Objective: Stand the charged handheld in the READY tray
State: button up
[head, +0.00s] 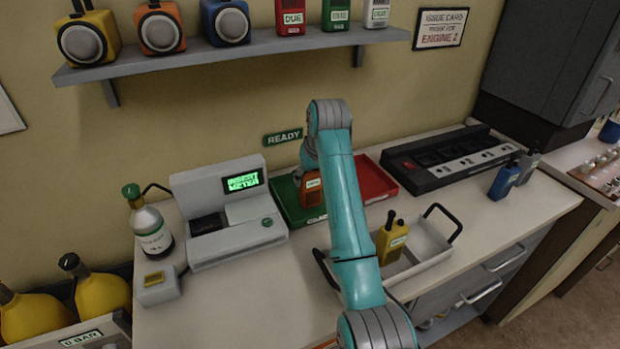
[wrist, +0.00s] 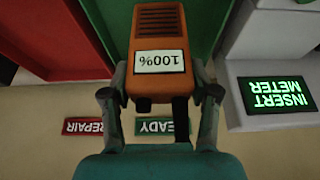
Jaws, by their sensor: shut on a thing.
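The orange handheld (head: 311,191) is upright over the green tray (head: 284,191) below the READY sign (head: 283,137). In the wrist view the handheld (wrist: 158,32) appears upside down, and its label reads 100%. My gripper (wrist: 160,82) is shut on it, one finger on each side near the antenna end. In the head view my arm hides the gripper's fingers and part of the handheld. I cannot tell whether its base touches the tray floor. The green tray also fills the background of the wrist view (wrist: 212,25).
A red tray (head: 375,180) adjoins the green one on the right. A grey meter (head: 235,215) reading INSERT METER stands left. A white carrier (head: 428,243) with a yellow handheld (head: 391,238) is in front. A black charger (head: 450,160) and blue handheld (head: 504,180) are right.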

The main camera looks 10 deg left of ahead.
jog(key=shift+f, duration=0.35)
jog(key=shift+f, duration=0.15)
jog(key=o, duration=1.4)
